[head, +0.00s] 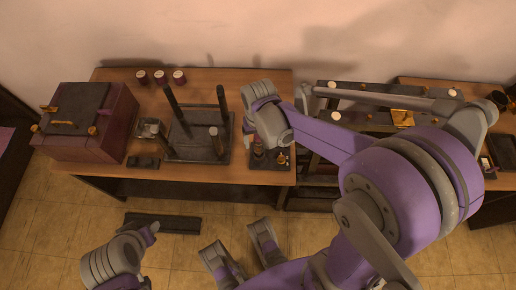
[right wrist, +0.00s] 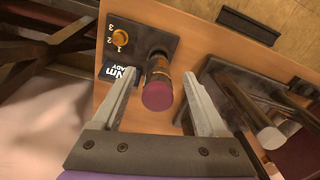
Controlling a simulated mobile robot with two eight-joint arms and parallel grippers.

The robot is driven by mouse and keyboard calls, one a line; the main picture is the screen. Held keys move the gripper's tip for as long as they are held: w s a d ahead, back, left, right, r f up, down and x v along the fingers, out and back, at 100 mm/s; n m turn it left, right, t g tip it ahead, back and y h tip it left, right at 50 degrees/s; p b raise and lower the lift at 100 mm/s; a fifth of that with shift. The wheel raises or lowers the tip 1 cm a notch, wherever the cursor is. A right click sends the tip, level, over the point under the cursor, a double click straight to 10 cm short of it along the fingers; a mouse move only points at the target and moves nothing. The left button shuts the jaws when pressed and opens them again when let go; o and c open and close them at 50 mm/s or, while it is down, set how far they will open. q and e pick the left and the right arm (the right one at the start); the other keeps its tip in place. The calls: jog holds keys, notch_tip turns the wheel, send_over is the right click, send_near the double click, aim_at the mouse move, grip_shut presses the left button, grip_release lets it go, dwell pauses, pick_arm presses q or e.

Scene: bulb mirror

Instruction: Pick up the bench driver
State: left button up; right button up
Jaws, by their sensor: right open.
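The bench driver (right wrist: 158,92) stands in a dark dock plate (right wrist: 140,45) in the right wrist view. It has a purple-red end cap and a dark body with brass-coloured bands. My right gripper (right wrist: 165,102) is open, with one finger on each side of the driver and gaps to both. In the head view, my right gripper (head: 258,125) hangs over the dock, and the driver (head: 258,151) shows partly below it. Grey and purple parts of mine show at the lower left of the head view; I cannot make out the left gripper's jaws there.
A dark frame with upright posts (head: 183,152) stands just left of the dock. A maroon box (head: 105,138) is at the bench's left end, with several small red-sided jars (head: 160,77) at the back. A brass dial (right wrist: 120,37) and small display (right wrist: 118,75) sit beside the driver.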

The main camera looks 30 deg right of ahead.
jog(key=f, duration=0.1)
jog(key=f+b, duration=0.1)
jog(key=f, duration=0.3)
jog(key=shift+w+d+f+b, duration=0.15)
jog(key=shift+w+f+b, duration=0.1)
jog(key=shift+b, duration=0.05)
grip_shut()
